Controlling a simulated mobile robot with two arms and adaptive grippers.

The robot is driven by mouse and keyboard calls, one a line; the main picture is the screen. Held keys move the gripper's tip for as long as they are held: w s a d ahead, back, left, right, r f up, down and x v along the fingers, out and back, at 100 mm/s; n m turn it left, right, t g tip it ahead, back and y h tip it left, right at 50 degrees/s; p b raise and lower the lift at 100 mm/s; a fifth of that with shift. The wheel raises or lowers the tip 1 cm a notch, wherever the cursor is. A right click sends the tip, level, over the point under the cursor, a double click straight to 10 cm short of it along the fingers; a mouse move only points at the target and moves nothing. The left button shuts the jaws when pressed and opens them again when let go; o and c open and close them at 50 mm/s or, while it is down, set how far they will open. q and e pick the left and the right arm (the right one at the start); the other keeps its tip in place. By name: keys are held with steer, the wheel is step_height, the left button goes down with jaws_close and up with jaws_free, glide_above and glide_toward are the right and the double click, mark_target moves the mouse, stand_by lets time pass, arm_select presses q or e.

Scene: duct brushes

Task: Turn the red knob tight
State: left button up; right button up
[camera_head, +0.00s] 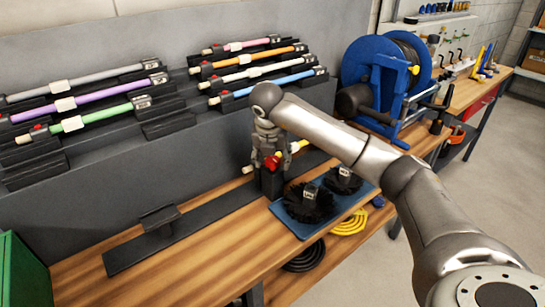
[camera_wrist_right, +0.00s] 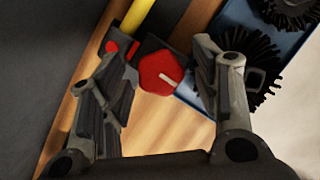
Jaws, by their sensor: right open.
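The red knob (camera_wrist_right: 158,73) is a rounded, many-sided knob with a pale line on its face. It sits on a dark clamp block (camera_head: 271,183) on the workbench, beside a yellow rod (camera_wrist_right: 138,15). In the head view the knob (camera_head: 271,163) is partly hidden by my right gripper (camera_head: 270,153). That gripper points down from above. In the right wrist view its two fingers (camera_wrist_right: 156,58) stand apart on either side of the knob, with visible gaps. Whether the fingertips reach down to the knob's height is hard to tell. My left gripper is not in view.
A blue tray (camera_head: 302,234) with black round brushes (camera_head: 309,203) lies close to the clamp. A blue hose reel (camera_head: 385,75) stands at the right behind my arm. Racks of coloured rods (camera_head: 85,120) line the back. The wooden bench front (camera_head: 205,262) is clear.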

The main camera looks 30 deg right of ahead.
steer(key=v, duration=1.2)
steer(key=shift+f, duration=0.1)
